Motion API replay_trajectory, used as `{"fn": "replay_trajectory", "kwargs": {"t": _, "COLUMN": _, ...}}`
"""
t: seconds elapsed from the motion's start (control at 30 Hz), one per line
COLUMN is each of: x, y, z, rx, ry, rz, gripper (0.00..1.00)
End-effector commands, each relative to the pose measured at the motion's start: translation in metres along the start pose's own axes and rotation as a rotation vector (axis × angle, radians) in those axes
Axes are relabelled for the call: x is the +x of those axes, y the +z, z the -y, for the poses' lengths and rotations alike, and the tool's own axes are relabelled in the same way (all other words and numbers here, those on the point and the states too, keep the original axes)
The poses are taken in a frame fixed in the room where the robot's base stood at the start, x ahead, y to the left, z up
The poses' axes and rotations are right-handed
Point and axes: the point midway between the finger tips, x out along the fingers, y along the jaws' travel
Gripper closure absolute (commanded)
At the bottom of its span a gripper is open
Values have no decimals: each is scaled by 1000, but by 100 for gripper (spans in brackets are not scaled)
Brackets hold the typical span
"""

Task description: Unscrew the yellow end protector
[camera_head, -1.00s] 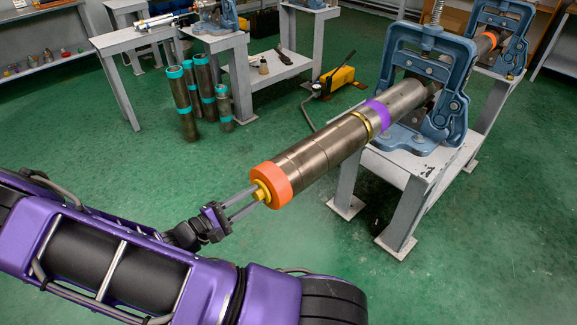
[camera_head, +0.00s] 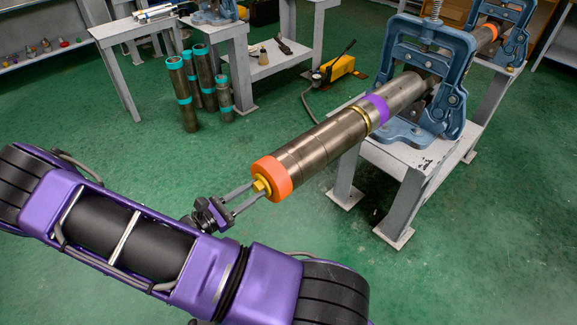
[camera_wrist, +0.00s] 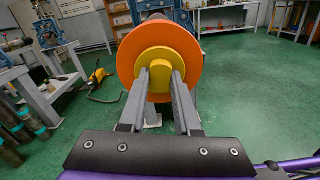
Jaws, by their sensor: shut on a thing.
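The yellow end protector (camera_head: 262,185) sits at the near end of a long metal pipe (camera_head: 325,145), in the middle of an orange ring (camera_head: 274,175). In the wrist view the yellow protector (camera_wrist: 160,62) has a round flange and a smaller hub in front of the orange disc (camera_wrist: 188,48). My gripper (camera_head: 256,188) has its two grey fingers on either side of the hub, shut on it. The fingers (camera_wrist: 160,78) also show in the wrist view, with the hub between their tips. The thread behind the flange is hidden.
A blue pipe vise (camera_head: 432,70) holds the pipe on a grey table (camera_head: 405,165). Several pipes with teal bands (camera_head: 185,95) stand on the floor at left. A yellow pump (camera_head: 338,68) lies behind. The green floor below the pipe's near end is clear.

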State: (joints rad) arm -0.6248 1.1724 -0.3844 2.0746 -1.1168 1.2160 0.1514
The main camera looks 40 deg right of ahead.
Motion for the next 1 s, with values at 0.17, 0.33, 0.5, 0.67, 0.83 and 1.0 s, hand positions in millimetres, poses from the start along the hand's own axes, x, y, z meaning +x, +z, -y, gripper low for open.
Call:
{"fn": "replay_trajectory", "kwargs": {"t": 0.17, "x": 0, "y": -1, "z": 1, "rx": -244, "ry": -2, "rz": 1, "gripper": 100}}
{"fn": "replay_trajectory", "kwargs": {"t": 0.33, "x": 0, "y": -1, "z": 1, "rx": -452, "ry": -2, "rz": 5, "gripper": 100}}
{"fn": "replay_trajectory", "kwargs": {"t": 0.5, "x": 0, "y": -1, "z": 1, "rx": -530, "ry": -1, "rz": 7, "gripper": 100}}
{"fn": "replay_trajectory", "kwargs": {"t": 0.67, "x": 0, "y": -1, "z": 1, "rx": -530, "ry": -1, "rz": 7, "gripper": 100}}
{"fn": "replay_trajectory", "kwargs": {"t": 0.83, "x": 0, "y": -1, "z": 1, "rx": -528, "ry": -1, "rz": 8, "gripper": 44}}
{"fn": "replay_trajectory", "kwargs": {"t": 1.0, "x": 0, "y": 0, "z": 0, "rx": -527, "ry": 0, "rz": 8, "gripper": 44}}
